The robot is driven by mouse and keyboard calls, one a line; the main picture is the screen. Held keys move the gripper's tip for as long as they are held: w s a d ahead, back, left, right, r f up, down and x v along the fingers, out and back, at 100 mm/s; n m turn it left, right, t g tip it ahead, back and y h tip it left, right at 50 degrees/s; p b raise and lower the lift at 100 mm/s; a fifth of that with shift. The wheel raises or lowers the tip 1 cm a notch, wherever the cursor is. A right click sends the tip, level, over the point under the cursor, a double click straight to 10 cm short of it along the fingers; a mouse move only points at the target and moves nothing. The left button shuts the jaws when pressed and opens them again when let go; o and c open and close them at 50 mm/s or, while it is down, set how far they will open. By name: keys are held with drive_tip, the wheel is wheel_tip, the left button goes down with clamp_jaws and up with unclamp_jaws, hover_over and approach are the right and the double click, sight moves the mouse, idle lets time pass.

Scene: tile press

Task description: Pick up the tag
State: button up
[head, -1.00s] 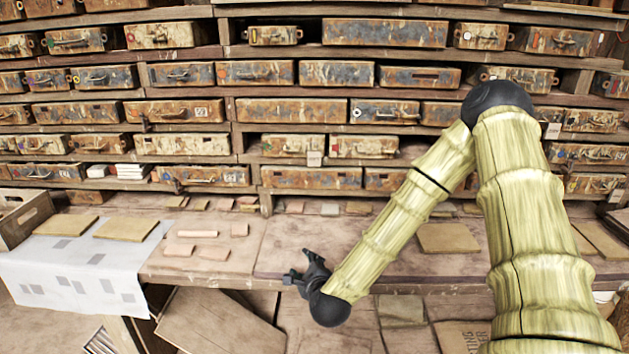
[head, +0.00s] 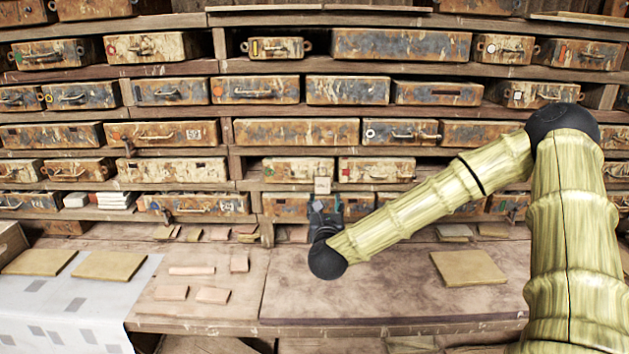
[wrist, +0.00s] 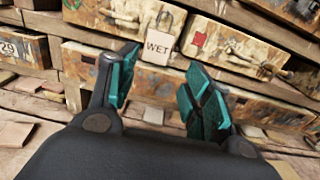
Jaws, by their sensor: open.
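The tag is a small white card reading "WET" in the wrist view (wrist: 158,48). It hangs at the front of a rusty drawer box in the lower shelf rows, and in the head view it shows as a pale square (head: 322,185) just above my gripper (head: 323,208). In the wrist view my gripper (wrist: 163,70) has its teal-padded fingers spread apart with nothing between them. The tag shows beyond the fingertips, in line with the gap. I cannot tell the exact distance to it.
Rusty drawer boxes (head: 297,130) fill the shelves behind and beside the tag. Below is a wooden bench (head: 370,285) with tan slabs (head: 468,267) and small pink tiles (head: 192,270). The bench middle is mostly clear.

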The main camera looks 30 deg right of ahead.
sight(323, 182)
drive_tip(key=p+x, duration=0.1)
drive_tip(key=x, duration=0.1)
drive_tip(key=r+p+x, duration=0.1)
drive_tip(key=p+x, duration=0.1)
drive_tip(key=x, duration=0.1)
drive_tip(key=p+x, duration=0.2)
drive_tip(key=x, duration=0.1)
drive_tip(key=shift+w+a+r, duration=0.1)
drive_tip(key=shift+w+r, duration=0.1)
drive_tip(key=shift+w, duration=0.15)
drive_tip(key=shift+p+x, duration=0.35)
drive_tip(key=shift+x, duration=0.7)
drive_tip(key=shift+f, duration=0.25)
drive_tip(key=c, duration=0.5)
